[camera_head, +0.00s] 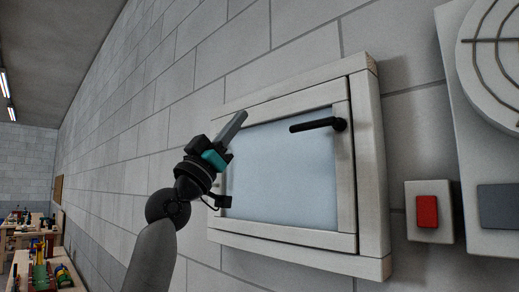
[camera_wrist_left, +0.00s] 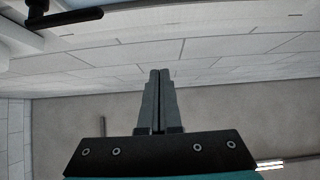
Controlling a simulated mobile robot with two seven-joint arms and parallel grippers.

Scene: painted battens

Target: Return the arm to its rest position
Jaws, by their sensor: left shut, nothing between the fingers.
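My left gripper (camera_head: 241,117) is raised in front of the wall, over the left part of a small framed window (camera_head: 285,165). Its fingers are shut with nothing between them and point up and right. In the left wrist view the two fingers (camera_wrist_left: 158,75) lie together, with wall and ceiling beyond. The window has a pale wooden frame (camera_head: 369,160) and a black handle (camera_head: 318,125) at its upper right. The handle also shows at the top left of the left wrist view (camera_wrist_left: 62,18). The gripper is apart from the handle. My right gripper is not in view.
A red switch (camera_head: 427,211) on a pale box and a panel with a round grille (camera_head: 497,55) are on the wall at right. Workbenches (camera_head: 28,232) with several items stand far left. The wall (camera_head: 120,160) left of my arm is bare.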

